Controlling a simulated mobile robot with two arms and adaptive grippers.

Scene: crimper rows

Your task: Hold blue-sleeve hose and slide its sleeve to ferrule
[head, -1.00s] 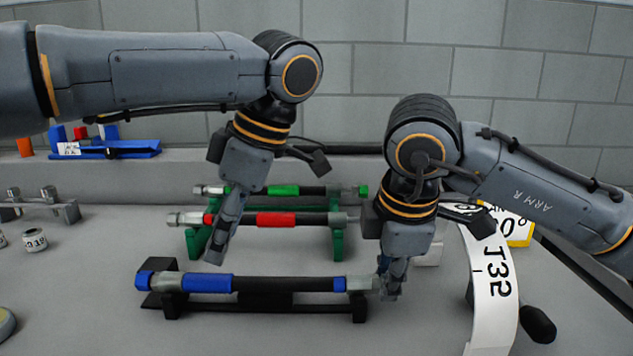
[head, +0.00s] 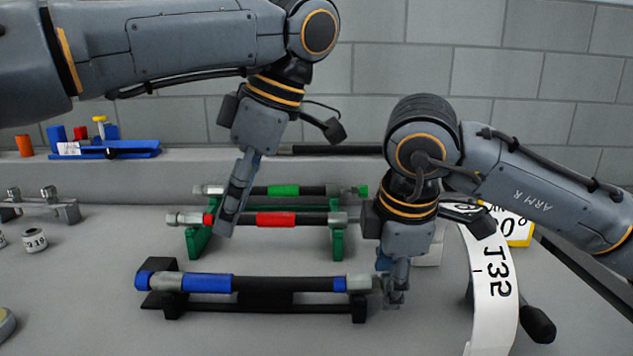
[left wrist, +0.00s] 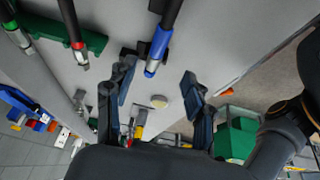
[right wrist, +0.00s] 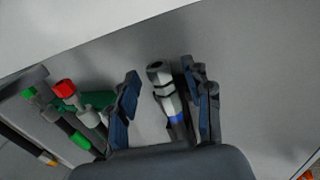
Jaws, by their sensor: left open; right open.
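The blue-sleeve hose (head: 285,284) lies level on a black stand (head: 173,306) at the front. Its blue sleeve (head: 207,283) sits beside the silver ferrule (head: 169,282) at the left end, which has a blue tip. A narrow blue band (head: 340,284) and silver fitting are at the right end. My left gripper (head: 230,222) is open and empty, above and behind the sleeve. In the left wrist view the sleeve (left wrist: 159,45) shows ahead between the fingers. My right gripper (head: 394,292) is open around the right end; the silver fitting (right wrist: 163,85) shows between its fingers, and contact is unclear.
Red-sleeve (head: 276,218) and green-sleeve (head: 283,190) hoses rest on a green stand (head: 196,243) behind. A curved white label strip (head: 492,285) stands at right, near my right arm. Bench in front of the black stand is clear.

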